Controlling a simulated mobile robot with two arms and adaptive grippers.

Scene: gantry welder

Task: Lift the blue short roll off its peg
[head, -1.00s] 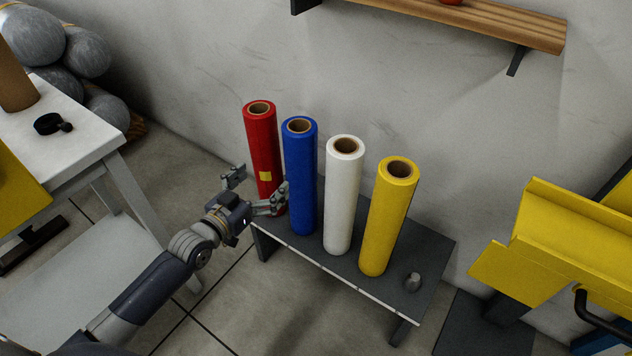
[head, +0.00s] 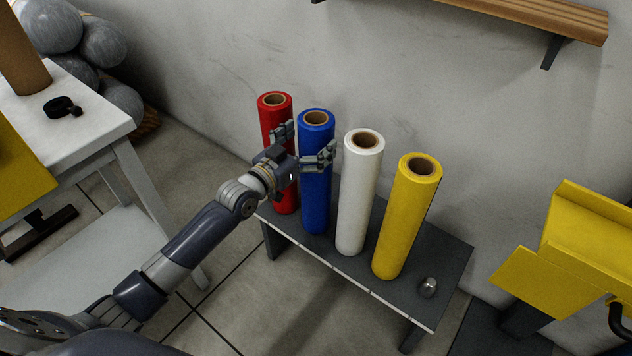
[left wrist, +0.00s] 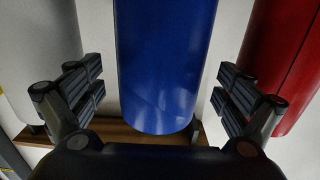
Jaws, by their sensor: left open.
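The blue short roll (head: 316,190) stands upright on a low dark bench (head: 455,262), between the red roll (head: 275,101) on the left and the white roll (head: 358,200) on the right. Its peg is hidden inside it. My left gripper (head: 304,146) is open at the upper half of the blue roll, one finger on the red roll's side, the other on the white roll's side. In the left wrist view the blue roll (left wrist: 162,65) fills the middle between the two spread fingers (left wrist: 158,82), with gaps visible on both sides.
A yellow roll (head: 408,215) stands right of the white one. A small grey metal stub (head: 428,287) is on the bench's right end. A white table (head: 85,125) is at left, a wooden shelf (head: 545,15) on the wall, yellow machinery (head: 580,245) at right.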

